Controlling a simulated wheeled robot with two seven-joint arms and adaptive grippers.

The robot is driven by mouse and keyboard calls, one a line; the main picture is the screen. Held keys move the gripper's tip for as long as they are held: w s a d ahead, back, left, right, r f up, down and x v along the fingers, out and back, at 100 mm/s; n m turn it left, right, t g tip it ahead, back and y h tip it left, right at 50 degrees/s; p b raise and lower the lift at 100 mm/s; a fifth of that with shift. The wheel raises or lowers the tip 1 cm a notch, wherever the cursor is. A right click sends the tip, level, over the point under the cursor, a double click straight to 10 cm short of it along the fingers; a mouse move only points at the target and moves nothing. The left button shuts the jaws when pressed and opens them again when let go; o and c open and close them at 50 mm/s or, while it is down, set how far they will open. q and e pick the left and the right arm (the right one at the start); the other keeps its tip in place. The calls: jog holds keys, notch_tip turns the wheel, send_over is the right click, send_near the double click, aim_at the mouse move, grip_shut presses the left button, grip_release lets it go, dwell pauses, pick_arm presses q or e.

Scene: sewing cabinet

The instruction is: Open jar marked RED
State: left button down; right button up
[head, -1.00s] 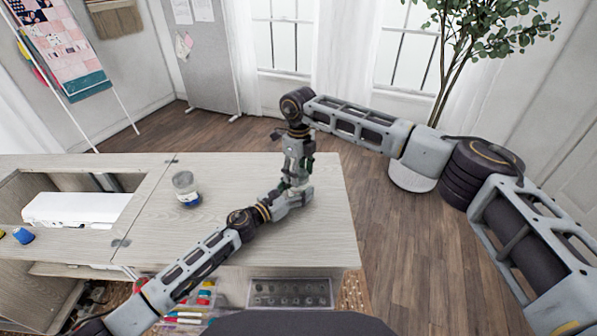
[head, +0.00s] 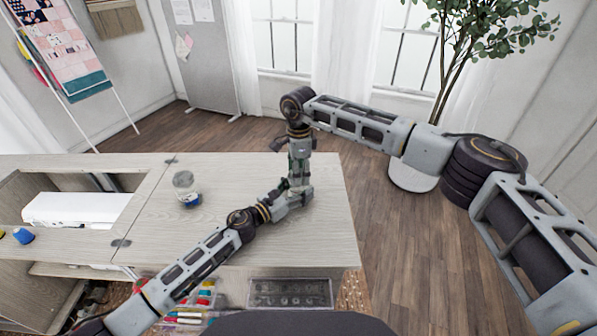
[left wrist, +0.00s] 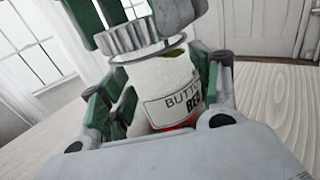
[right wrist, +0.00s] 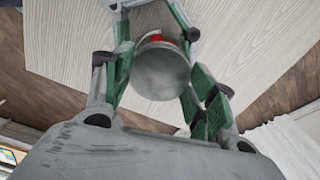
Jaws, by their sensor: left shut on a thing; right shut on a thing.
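The jar (left wrist: 168,92) shows in the left wrist view, with a label reading "BUTTO…" and "RED" and some red low inside. My left gripper (head: 290,199) is shut around its body, just over the right part of the tabletop. A grey ribbed lid (left wrist: 140,40) is at the jar's mouth and looks slightly tilted against it; I cannot tell whether it is loose. My right gripper (head: 300,184) comes from above and is shut on the lid, whose flat grey top (right wrist: 160,72) sits between its green-padded fingers. In the head view the grippers mostly hide the jar.
A second jar (head: 186,188) with blue contents stands on the wooden cabinet top (head: 160,225), left of the grippers. A white sewing machine (head: 75,208) lies in the recess at left. A blue item (head: 22,236) is at the far left. The tabletop between is clear.

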jog(key=n, duration=1.5)
jog(key=shift+n, duration=0.4)
jog(key=shift+r, duration=1.2)
dwell(0.9)
jog(key=shift+r, duration=1.95)
pick_arm(q)
jog(key=shift+c, duration=1.3)
grip_release()
